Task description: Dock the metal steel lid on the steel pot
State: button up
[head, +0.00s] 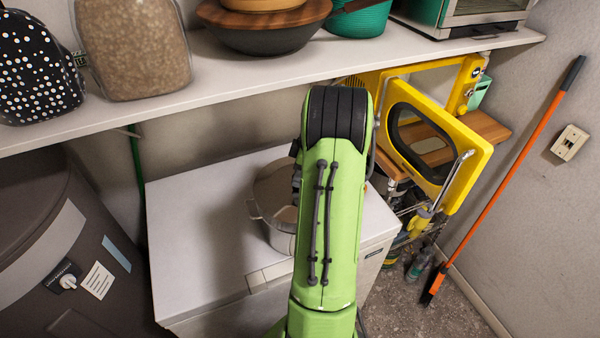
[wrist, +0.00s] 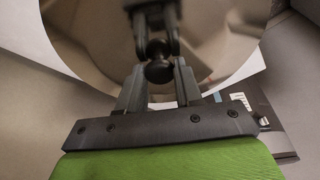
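The steel pot (head: 277,228) stands on the white chest-like appliance, partly hidden behind my green arm. Its left handle shows; I cannot see its whole rim. The metal steel lid (wrist: 90,45) is a large mirror-like disc filling the upper part of the wrist view. Its dark round knob (wrist: 158,70) sits between the two fingers of my gripper (wrist: 158,76), which close on it from both sides. The lid's surface reflects the fingers. My gripper and the lid are hidden behind my arm in the head view, so I cannot tell the gap between lid and pot.
The white appliance top (head: 190,215) is clear left of the pot. A shelf (head: 225,80) with containers and bowls overhangs the back. A yellow-framed object (head: 440,145) stands close on the right. A dark bin (head: 60,250) is at left; an orange-handled pole (head: 510,170) leans right.

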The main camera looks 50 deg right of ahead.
jog(key=shift+o, duration=0.7)
jog(key=p+v, duration=0.6)
jog(key=v, duration=0.5)
jog(key=shift+w+a, duration=0.1)
dwell(0.4)
